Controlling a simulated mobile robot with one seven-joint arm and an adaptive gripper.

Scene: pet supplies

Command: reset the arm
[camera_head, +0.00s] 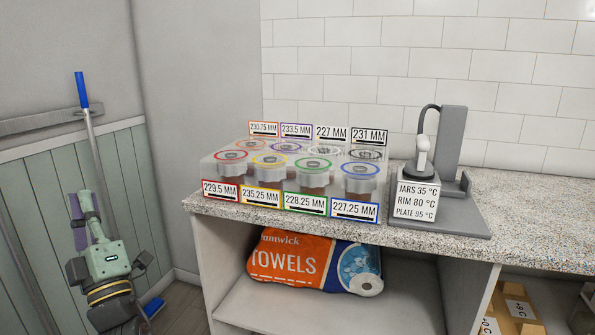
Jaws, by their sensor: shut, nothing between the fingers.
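My gripper (90,212) is at the lower left, at the end of my green and grey arm. It is shut and empty, and points up and away over the floor. It is apart from the counter and the jars. Its fingertips are small and partly blend with a purple shape beside them.
A speckled counter (465,252) carries several lidded jars with coloured rings and number labels. A grey stand (455,150) with a labelled device is at right. A towel pack (290,262) lies on the shelf below. A blue-handled pole (82,90) leans behind my gripper.

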